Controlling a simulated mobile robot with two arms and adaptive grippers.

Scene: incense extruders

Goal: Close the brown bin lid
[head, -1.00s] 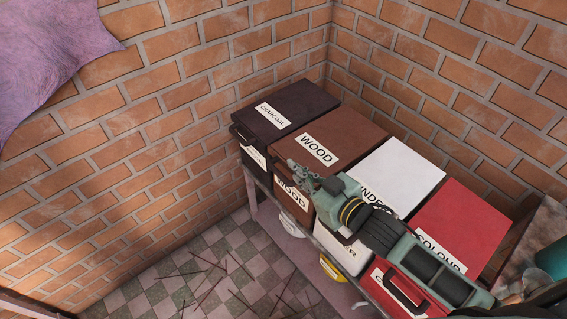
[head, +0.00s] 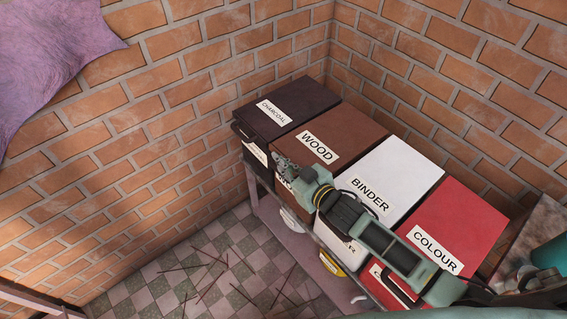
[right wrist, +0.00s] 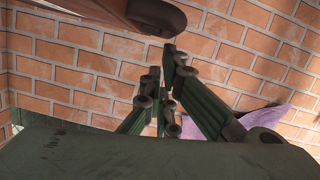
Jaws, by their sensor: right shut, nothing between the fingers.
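The brown bin stands in the row against the brick wall, with its lid (head: 346,131) labelled WOOD. The lid looks flat and level with the neighbouring lids, though its front edge is partly hidden by my gripper. My right gripper (head: 280,160) is shut and empty at the upper front of the brown bin, near the lid's front edge. I cannot tell whether it touches. In the right wrist view the shut fingers (right wrist: 162,75) show below a brown rounded part (right wrist: 157,14), which looks like the brown bin's handle. My left gripper is not in view.
A dark CHARCOAL bin (head: 300,95) stands left of the brown one. A white BINDER bin (head: 400,165) and a red COLOUR bin (head: 460,215) stand to its right, partly under my right arm. Thin sticks lie on the checkered floor (head: 150,290).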

